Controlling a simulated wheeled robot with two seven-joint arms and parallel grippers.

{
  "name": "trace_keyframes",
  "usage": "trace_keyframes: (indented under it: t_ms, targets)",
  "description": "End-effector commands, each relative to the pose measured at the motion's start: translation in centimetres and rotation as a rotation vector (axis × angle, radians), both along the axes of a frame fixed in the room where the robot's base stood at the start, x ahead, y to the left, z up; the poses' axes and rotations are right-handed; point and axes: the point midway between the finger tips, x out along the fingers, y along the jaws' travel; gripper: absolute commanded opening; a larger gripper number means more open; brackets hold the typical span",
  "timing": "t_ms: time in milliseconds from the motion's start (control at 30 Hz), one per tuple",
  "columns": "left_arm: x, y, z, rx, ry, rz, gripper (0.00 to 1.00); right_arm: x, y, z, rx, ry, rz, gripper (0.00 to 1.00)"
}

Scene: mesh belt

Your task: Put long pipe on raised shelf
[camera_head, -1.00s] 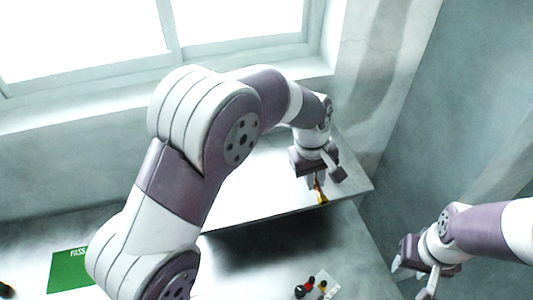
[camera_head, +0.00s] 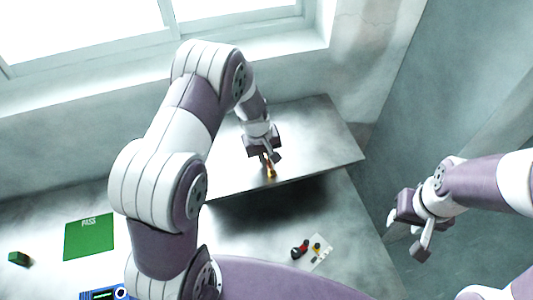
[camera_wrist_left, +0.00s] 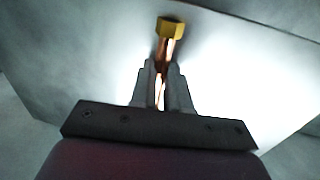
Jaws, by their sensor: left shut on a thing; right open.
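The long pipe (camera_wrist_left: 168,48) is copper-coloured with a yellow hex end. My left gripper (camera_head: 268,160) is shut on it, and the pipe (camera_head: 271,172) shows just below the fingers in the head view. In the left wrist view my left gripper (camera_wrist_left: 162,82) has its fingers on the pipe, with the yellow end beyond the tips. The raised shelf (camera_head: 325,150) is a grey metal plate under my left gripper, near its front edge. I cannot tell whether the pipe touches the shelf. My right gripper (camera_head: 405,230) is open and empty at the right, away from the shelf.
On the lower table a green PASS mat (camera_head: 90,238) lies at left, with a green block (camera_head: 19,258) beside it and a blue device (camera_head: 100,293) in front. A white card with small red, black and yellow parts (camera_head: 315,252) lies below the shelf. The shelf's right side is clear.

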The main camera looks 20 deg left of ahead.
Motion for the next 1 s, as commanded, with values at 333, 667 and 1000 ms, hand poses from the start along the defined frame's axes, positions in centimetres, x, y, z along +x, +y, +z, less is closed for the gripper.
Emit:
trace_keyframes:
  t_ms: [333,667,1000]
  targets:
    - [-0.04,0.01,-0.31,0.0,0.001,0.0,0.41,0.0,0.0,-0.28,0.0,0.0,0.0,0.44]
    - [-0.2,-0.01,-0.42,0.0,0.006,0.0,0.41,-0.01,0.0,-0.29,0.0,0.0,0.0,0.44]
    - [-0.32,-0.02,-0.39,0.0,0.01,0.001,0.41,0.0,0.0,-0.19,0.0,0.0,0.0,0.44]
